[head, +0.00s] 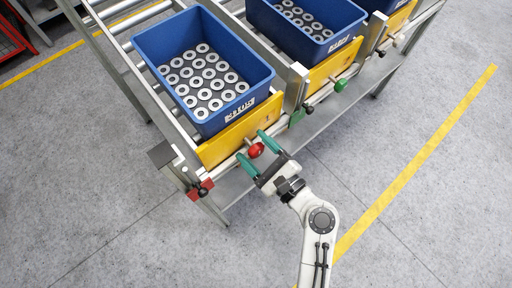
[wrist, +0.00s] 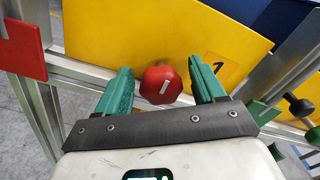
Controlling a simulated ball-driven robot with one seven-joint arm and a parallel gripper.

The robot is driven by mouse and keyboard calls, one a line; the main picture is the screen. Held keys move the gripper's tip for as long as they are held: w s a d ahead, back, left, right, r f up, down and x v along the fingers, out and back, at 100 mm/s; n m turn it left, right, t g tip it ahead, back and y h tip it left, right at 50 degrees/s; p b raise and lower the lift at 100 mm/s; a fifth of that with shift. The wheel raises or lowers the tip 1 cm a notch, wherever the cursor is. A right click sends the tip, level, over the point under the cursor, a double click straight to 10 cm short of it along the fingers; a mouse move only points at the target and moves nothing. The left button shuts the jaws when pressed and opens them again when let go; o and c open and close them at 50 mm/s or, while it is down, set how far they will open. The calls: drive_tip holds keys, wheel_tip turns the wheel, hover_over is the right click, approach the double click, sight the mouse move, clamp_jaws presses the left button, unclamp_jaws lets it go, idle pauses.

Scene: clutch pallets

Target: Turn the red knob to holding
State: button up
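The red knob (head: 256,150) sits on the rail in front of the yellow panel (head: 238,132) below the nearest blue bin. In the wrist view the red knob (wrist: 161,86) shows a short white mark, near upright and leaning slightly right. My gripper (head: 250,144) is open, with its green fingers spread at the knob. In the wrist view my gripper (wrist: 160,66) has one finger on each side of the knob, with a visible gap on both sides. The panel carries a black "1" on an orange patch (wrist: 215,64).
The blue bin (head: 146,49) holds many grey rings. A red plate (head: 200,190) is on the rail to the left, and a green plate (head: 297,117) with a black knob (head: 308,107) is to the right. A green knob (head: 341,85) lies farther right. The floor around is clear.

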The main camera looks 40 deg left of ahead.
idle(0.7)
drive_tip(key=shift+r+m+p, duration=0.1)
drive_tip(key=shift+m+p, duration=0.35)
drive_tip(key=shift+m, duration=0.65)
drive_tip(key=m, duration=0.3)
drive_tip(key=shift+w, duration=0.1)
drive_tip(key=shift+d+m, duration=0.25)
drive_tip(key=shift+m, duration=0.35)
drive_tip(key=s+d+f+n+h+p, duration=0.1)
drive_tip(key=d+f+n+h, duration=0.1)
drive_tip(key=d, duration=0.7)
drive_tip(key=s+d+f+n+h+p, duration=0.1)
drive_tip(key=d+n+h, duration=0.3)
drive_tip(key=d, duration=0.6)
drive_tip(key=s+d+f+n+t+h+p, duration=0.1)
drive_tip(key=d+f+n+h+p, duration=0.1)
drive_tip(key=d+n, duration=0.4)
drive_tip(key=shift+d+f+h, duration=0.45)
drive_tip(key=shift+d+h, duration=0.45)
drive_tip(key=shift+d, duration=1.15)
drive_tip(key=shift+s, duration=0.1)
